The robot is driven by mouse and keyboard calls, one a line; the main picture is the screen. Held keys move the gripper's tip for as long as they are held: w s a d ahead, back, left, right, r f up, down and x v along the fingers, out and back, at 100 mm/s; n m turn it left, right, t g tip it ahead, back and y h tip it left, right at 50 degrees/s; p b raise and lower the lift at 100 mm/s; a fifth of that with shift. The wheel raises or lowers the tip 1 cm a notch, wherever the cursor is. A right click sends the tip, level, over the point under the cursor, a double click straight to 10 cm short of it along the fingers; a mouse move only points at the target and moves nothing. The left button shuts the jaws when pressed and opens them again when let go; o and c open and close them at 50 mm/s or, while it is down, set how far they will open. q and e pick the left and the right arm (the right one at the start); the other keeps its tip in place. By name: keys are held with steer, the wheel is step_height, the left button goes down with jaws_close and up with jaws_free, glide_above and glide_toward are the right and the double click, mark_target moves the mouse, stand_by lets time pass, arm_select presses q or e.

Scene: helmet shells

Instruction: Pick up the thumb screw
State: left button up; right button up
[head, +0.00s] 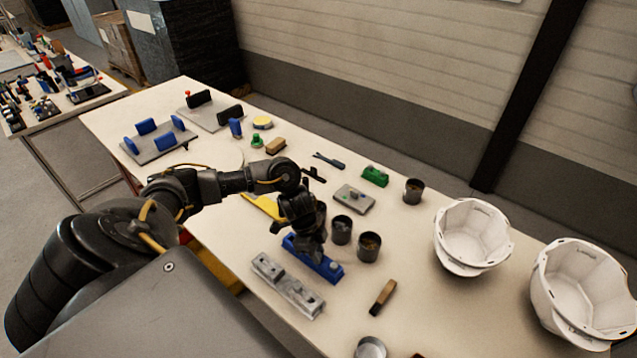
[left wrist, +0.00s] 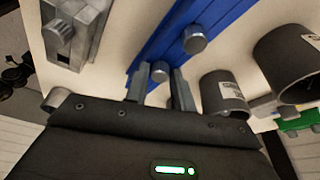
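A blue block (head: 328,268) lies on the table under my left gripper (head: 310,248). In the left wrist view the blue block (left wrist: 176,28) carries two round grey metal knobs that look like thumb screws. The nearer thumb screw (left wrist: 160,70) shows between the two fingertips of my left gripper (left wrist: 162,85); the other thumb screw (left wrist: 194,40) is beyond it to the right. The fingers are apart, and I cannot tell whether they touch the nearer screw. In the head view the gripper hides part of the block. My right gripper is not in view.
A grey metal block (head: 287,284) lies beside the blue one. Dark cups (head: 342,230) stand close on the right, some holding small parts. A brown-handled brush (head: 383,297) and white helmet shells (head: 472,238) are farther right. Table room is clear between the brush and helmets.

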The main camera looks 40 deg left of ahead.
arm_select(q)
jaws_close()
steer(key=shift+r, duration=0.15)
steer(key=shift+r, duration=0.65)
steer(key=s+d+r+p, duration=0.2)
steer(key=s+d+r, duration=0.4)
steer(key=s+r, duration=0.5)
steer(key=shift+s+r, duration=0.25)
steer(key=shift+s, duration=0.6)
